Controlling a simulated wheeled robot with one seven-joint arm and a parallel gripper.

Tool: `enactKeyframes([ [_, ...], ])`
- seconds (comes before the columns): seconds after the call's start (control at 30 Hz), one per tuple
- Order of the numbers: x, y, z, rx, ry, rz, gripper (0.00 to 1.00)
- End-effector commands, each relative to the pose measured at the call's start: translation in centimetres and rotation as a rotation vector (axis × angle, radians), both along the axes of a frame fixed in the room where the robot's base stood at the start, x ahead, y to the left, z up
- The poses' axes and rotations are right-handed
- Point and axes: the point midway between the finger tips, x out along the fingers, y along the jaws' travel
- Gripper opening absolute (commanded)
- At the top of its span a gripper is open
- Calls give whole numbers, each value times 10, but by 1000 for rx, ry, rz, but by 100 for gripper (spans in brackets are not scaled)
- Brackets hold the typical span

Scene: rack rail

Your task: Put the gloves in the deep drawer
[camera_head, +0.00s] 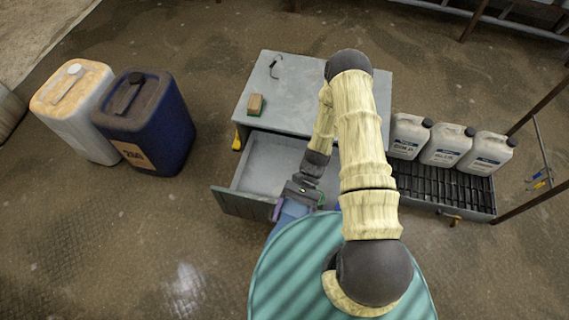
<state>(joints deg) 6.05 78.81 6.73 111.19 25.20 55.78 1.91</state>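The deep drawer (262,160) is pulled out from the grey cabinet (300,75), and the part of its inside that shows looks empty. My gripper (296,203) points down at the drawer's front right, close to its front panel (240,205). A blue thing (289,214) shows at the gripper's end, by the drawer front. It may be the gloves, but I cannot tell for sure. My arm and gripper hide the drawer's right part. The fingertips are too small and covered to show whether they are open or shut.
A green and brown block (255,104) and a dark hook-shaped thing (274,66) lie on the cabinet top. A blue jug (150,125) and a cream jug (75,110) stand left. Several white jugs (446,145) stand on a black grate (445,188) at right.

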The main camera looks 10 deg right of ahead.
Motion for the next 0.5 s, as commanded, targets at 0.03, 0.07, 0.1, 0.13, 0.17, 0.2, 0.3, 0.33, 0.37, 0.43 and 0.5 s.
enactKeyframes([
  [0.03,11,9,-13,2,0,-96,51],
  [0.07,18,14,-16,2,0,-153,51],
  [0.1,29,21,-21,2,0,-231,51],
  [0.13,37,25,-24,3,0,-287,51],
  [0.17,46,29,-27,2,0,-345,51],
  [0.2,59,34,-31,2,0,-422,51],
  [0.3,92,41,-40,2,0,-612,51],
  [0.33,102,42,-42,2,0,-669,51],
  [0.37,113,42,-45,1,-1,-723,51],
  [0.43,138,40,-50,3,-1,-853,51],
  [0.5,163,36,-55,1,-1,-981,51],
])
